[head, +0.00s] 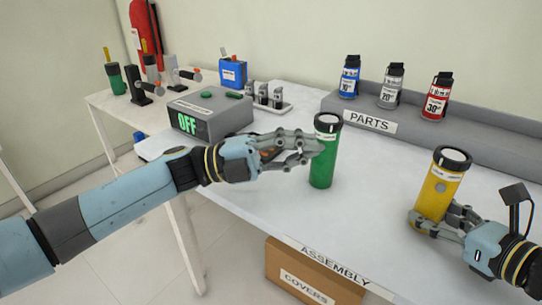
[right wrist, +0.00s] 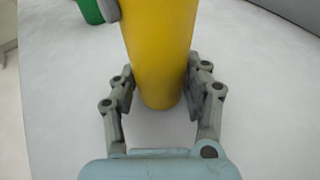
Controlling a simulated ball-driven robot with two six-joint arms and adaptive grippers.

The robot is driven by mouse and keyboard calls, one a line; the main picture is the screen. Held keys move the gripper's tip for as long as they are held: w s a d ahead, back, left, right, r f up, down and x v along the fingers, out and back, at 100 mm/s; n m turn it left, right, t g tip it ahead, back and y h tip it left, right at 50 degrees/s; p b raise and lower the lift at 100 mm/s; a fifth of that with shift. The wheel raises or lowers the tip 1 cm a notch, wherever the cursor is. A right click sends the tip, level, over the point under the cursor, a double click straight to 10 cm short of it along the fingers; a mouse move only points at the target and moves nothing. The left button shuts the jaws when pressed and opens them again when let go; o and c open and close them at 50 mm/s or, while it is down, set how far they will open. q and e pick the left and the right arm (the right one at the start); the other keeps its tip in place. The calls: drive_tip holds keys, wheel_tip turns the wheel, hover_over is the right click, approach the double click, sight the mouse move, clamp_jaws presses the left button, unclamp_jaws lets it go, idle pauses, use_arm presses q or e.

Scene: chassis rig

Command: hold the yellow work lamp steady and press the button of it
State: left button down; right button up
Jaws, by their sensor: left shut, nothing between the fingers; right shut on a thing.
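The yellow work lamp (head: 433,203) stands upright at the right of the white table, with a dark head and pale lens on top. A grey round button (head: 441,187) shows on its side; a grey part (right wrist: 107,9) also shows at the lamp's upper left in the right wrist view. My right gripper (head: 430,222) is shut on the lamp's lower body, one finger on each side in the right wrist view (right wrist: 160,90). My left gripper (head: 314,147) is shut and empty, left of the yellow lamp, its fingertips overlapping a green lamp (head: 321,170); whether they touch it I cannot tell.
A grey PARTS shelf (head: 470,137) with blue, grey and red canisters runs along the back. A grey box reading OFF (head: 212,118) stands at the left. A COVERS box (head: 300,280) is at the front edge. The table between the two lamps is clear.

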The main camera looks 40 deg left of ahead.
use_arm(q)
drive_tip(key=s+a+f+n+t, duration=0.2)
drive_tip(key=s+a+n, duration=0.5)
drive_tip(key=a+n, duration=0.2)
drive_tip(key=shift+s+a+t, duration=0.35)
drive_tip(key=shift+a+t, duration=0.05)
drive_tip(key=shift+a, duration=0.4)
drive_tip(key=shift+f, duration=0.1)
use_arm(e)
drive_tip(key=o, duration=0.9)
drive_tip(key=shift+o, duration=0.2)
drive_tip(key=shift+d, duration=0.1)
